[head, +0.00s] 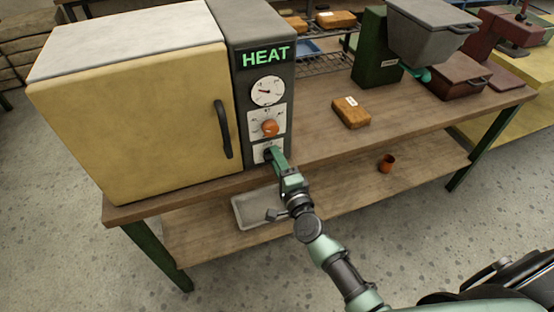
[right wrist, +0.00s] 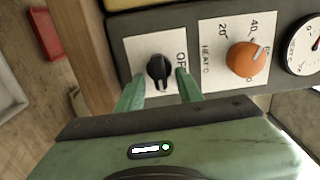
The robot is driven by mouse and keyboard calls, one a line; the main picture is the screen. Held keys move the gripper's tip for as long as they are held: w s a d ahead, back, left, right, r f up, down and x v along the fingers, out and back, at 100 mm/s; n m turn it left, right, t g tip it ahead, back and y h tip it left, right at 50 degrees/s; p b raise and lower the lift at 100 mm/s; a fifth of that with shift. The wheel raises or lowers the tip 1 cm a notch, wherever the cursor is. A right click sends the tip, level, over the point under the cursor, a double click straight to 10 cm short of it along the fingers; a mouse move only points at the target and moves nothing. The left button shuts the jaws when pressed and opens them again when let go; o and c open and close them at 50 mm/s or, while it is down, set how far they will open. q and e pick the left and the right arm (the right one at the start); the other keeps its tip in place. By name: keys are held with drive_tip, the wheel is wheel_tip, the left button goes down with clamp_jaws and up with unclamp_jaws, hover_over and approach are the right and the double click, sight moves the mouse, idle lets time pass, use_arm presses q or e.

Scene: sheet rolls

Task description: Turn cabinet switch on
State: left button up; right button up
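The cabinet (head: 130,110) is a yellow box with a grey control panel on its right side, standing on the table. Its black switch knob (right wrist: 159,72) sits on a white plate with partly visible lettering that looks like "OFF". My right gripper (right wrist: 158,84) has its two green fingers on either side of the knob, with a gap visible at each side. In the head view my right gripper (head: 272,156) reaches the lowest plate of the panel and covers most of the switch. My left gripper is not in view.
An orange dial (right wrist: 246,58) and a white gauge (head: 268,91) sit above the switch, under a green "HEAT" sign (head: 266,57). A door handle (head: 222,129) juts out to the left. A brown block (head: 351,112) lies on the table (head: 420,118); a tray (head: 258,210) is on the lower shelf.

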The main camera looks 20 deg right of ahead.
drive_tip(key=s, duration=0.7)
drive_tip(key=shift+s+b, duration=0.4)
drive_tip(key=shift+d, duration=0.1)
